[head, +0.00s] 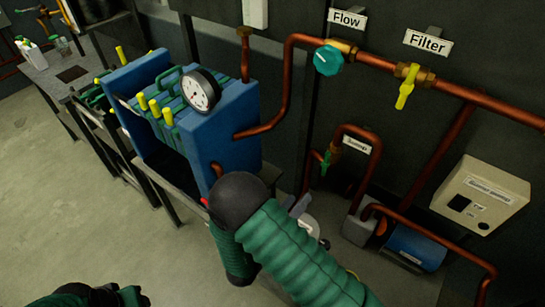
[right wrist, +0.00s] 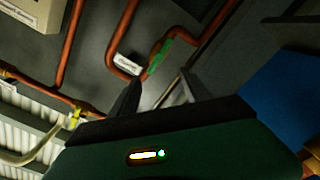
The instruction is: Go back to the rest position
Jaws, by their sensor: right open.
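My right arm (head: 295,255), green-sleeved with a dark rounded joint, reaches up from the bottom of the head view in front of the blue filter press. In the right wrist view, my right gripper (right wrist: 156,92) has its two dark fingers apart with nothing between them. Beyond the fingers are a small green valve (right wrist: 158,55) and a white label. They are at a distance, not in the grip. Part of a dark and green arm (head: 95,295) shows at the lower left edge of the head view; no left fingers are seen there.
The blue filter press (head: 235,115) with a dial gauge (head: 200,90) stands close behind my right arm. Copper pipes (head: 450,92) carry a teal knob (head: 327,60) and a yellow valve (head: 406,86). A beige control box (head: 485,196) is at right. Open floor (head: 70,215) lies left.

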